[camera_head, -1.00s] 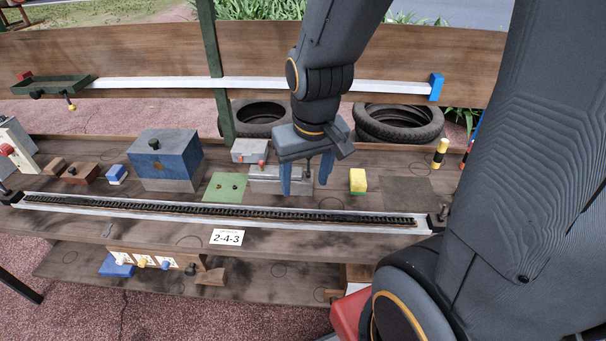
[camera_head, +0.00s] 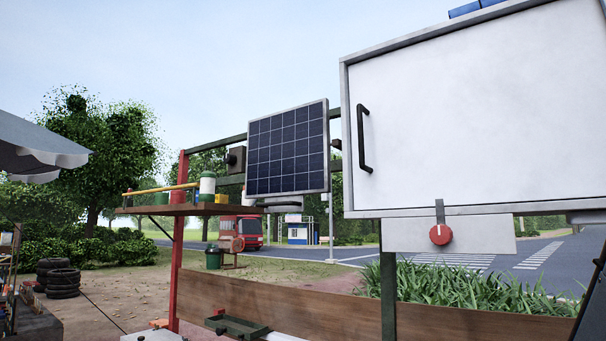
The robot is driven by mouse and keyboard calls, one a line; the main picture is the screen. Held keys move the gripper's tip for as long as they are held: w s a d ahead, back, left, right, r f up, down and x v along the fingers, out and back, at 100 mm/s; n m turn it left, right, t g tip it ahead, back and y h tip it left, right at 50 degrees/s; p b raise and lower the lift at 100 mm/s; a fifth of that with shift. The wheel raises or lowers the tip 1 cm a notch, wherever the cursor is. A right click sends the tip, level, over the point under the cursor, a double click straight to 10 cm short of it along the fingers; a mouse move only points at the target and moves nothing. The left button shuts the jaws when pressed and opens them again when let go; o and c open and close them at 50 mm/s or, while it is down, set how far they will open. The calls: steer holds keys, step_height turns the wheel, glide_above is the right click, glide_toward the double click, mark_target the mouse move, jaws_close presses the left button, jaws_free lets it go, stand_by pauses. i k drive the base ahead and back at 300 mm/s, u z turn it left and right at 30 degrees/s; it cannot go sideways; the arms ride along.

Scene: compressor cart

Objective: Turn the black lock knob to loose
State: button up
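My gripper is not in view. I cannot make out a black lock knob for certain. A dark box with a round part on its face (camera_head: 236,159) is fixed to the frame left of the solar panel. A green tray (camera_head: 240,327) sits on the rail at the bottom, with small dark parts by it that are too small to tell. A red knob (camera_head: 440,234) is on a pale plate under the white cabinet.
The white cabinet door (camera_head: 450,120) with a black handle (camera_head: 363,138) fills the upper right. A solar panel (camera_head: 287,149) is at the centre. A wooden shelf (camera_head: 190,209) holds jars. A wooden board (camera_head: 290,308) crosses the bottom.

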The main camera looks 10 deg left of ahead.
mark_target(230, 159)
steer(key=z, duration=0.25)
steer(key=k, duration=0.65)
steer(key=u, duration=1.1)
steer(key=i, duration=0.45)
steer(key=z, duration=0.1)
